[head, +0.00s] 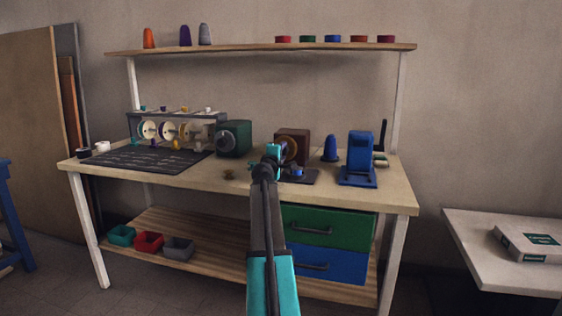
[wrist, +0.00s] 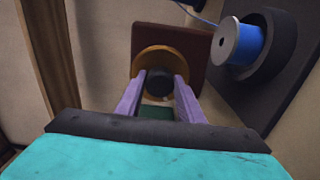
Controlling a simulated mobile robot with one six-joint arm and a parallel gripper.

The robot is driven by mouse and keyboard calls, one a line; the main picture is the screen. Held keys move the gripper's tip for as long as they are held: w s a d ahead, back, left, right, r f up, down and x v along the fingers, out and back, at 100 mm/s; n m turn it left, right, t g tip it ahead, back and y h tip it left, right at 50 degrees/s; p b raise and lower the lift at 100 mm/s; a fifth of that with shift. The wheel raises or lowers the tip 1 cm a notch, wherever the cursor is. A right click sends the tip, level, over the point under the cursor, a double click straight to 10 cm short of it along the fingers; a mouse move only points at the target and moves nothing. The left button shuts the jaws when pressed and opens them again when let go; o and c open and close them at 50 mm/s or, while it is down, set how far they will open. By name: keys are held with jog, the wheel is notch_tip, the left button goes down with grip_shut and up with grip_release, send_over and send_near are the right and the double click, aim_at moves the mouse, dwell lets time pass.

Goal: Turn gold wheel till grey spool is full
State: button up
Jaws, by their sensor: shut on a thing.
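The gold wheel (wrist: 147,60) stands upright on the face of a brown box (head: 291,134). Part of the wheel (head: 291,146) also shows in the head view, beside my gripper. My gripper (wrist: 160,84) has its two purple fingers on either side of the wheel's dark middle knob (wrist: 159,83) and is shut on it. The grey spool (wrist: 227,47) sits on a round dark mount at the right in the wrist view. Blue thread (wrist: 248,45) is wound on it. In the head view the spool (head: 298,172) is small, so its fill is unclear there.
A blue cone (head: 330,150) and a blue stand (head: 358,160) are right of the box. A green machine (head: 233,139) and a dark mat (head: 145,159) are to the left. The bench front (head: 215,180) is mostly clear.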

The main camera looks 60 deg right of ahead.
jog(key=m+b, duration=0.6)
jog(key=shift+s+d+f+m, duration=0.2)
jog(key=shift+s+f+m, duration=0.05)
jog(key=shift+f+m, duration=0.05)
jog(key=shift+r+m+b, duration=0.2)
jog(key=shift+m+b, duration=1.4)
jog(key=shift+m, duration=0.3)
jog(key=o, duration=1.1)
jog(key=shift+c, duration=0.2)
jog(key=shift+w+a, duration=0.1)
jog(key=shift+w+a, duration=0.1)
